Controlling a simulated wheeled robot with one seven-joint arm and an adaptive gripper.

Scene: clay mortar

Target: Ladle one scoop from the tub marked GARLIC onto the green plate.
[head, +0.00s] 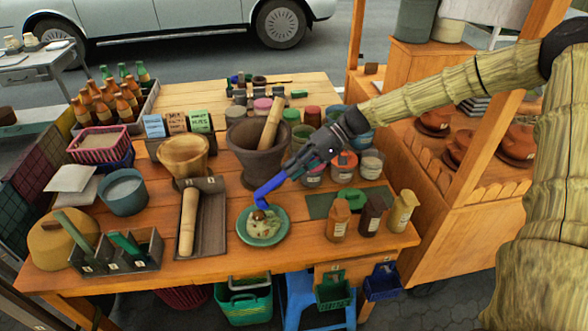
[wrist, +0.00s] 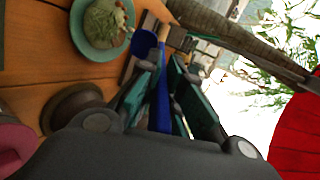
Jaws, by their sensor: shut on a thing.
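My gripper (head: 290,170) is shut on the handle of a blue ladle (head: 268,189), which points down to the left. In the wrist view the handle runs between my fingers (wrist: 162,72), and the blue ladle bowl (wrist: 145,42) is beyond the fingertips. The green plate (head: 283,234) lies on the table under the ladle's end. It holds a pale green heap with a small brown piece; the plate also shows in the wrist view (wrist: 78,40).
A mortar with a pestle (head: 258,150) stands behind the plate. A dark tray with a wooden roller (head: 188,222) lies left of it. Small labelled bottles (head: 371,215) stand to the right, near the table edge. Bare wood lies left of the plate's front.

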